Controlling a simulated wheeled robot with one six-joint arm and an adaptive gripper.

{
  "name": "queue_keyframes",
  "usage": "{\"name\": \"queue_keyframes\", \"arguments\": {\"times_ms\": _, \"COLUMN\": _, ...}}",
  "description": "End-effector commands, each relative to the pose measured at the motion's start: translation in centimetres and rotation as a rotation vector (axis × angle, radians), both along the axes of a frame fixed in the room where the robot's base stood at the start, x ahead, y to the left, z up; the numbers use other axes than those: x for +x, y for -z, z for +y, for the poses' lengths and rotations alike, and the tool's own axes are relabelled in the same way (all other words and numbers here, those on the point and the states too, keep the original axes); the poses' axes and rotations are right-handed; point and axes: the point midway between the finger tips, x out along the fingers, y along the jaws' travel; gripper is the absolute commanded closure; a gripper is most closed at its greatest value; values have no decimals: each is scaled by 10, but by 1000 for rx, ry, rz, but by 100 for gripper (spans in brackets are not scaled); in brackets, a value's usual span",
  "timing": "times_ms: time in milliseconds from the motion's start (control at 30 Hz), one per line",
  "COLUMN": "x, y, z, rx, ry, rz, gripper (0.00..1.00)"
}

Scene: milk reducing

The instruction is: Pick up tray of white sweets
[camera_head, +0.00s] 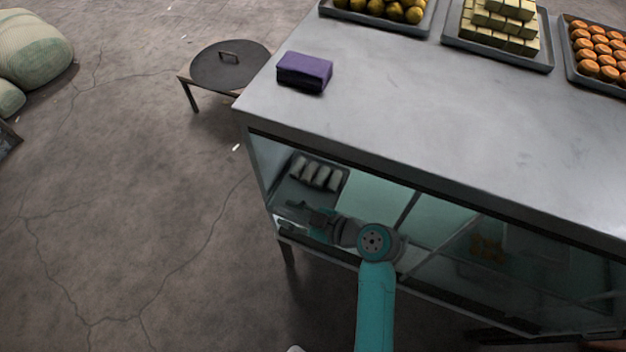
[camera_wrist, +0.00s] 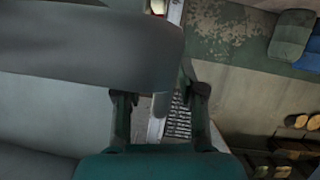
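The tray of white sweets (camera_head: 310,194) is a dark tray with several white rolls across it. It lies inside the glass-fronted case, at the left end, in the head view. My gripper (camera_head: 290,215) reaches in from the front right, just in front of the tray's near edge. In the wrist view my gripper (camera_wrist: 160,96) has its two fingers wide apart. A large smooth grey shape fills the upper left there, and I cannot tell what it is. The sweets cannot be made out in the wrist view. Contact between gripper and tray cannot be told.
The case's metal top (camera_head: 440,130) holds a purple block (camera_head: 304,72) and trays of yellow balls (camera_head: 380,8), pale blocks (camera_head: 497,27) and orange sweets (camera_head: 598,50).

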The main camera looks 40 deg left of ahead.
Motion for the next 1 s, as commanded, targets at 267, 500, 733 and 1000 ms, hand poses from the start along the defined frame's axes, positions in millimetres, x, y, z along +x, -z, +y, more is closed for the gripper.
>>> {"name": "queue_keyframes", "arguments": {"times_ms": 267, "x": 0, "y": 0, "z": 0, "rx": 0, "ry": 0, "rz": 0, "gripper": 100}}
{"name": "queue_keyframes", "arguments": {"times_ms": 500, "x": 0, "y": -1, "z": 0, "rx": 1, "ry": 0, "rz": -2, "gripper": 100}}
{"name": "queue_keyframes", "arguments": {"times_ms": 733, "x": 0, "y": -7, "z": 0, "rx": 3, "ry": 0, "rz": -4, "gripper": 100}}
{"name": "queue_keyframes", "arguments": {"times_ms": 1000, "x": -3, "y": -38, "z": -3, "rx": 3, "ry": 1, "rz": -2, "gripper": 100}}
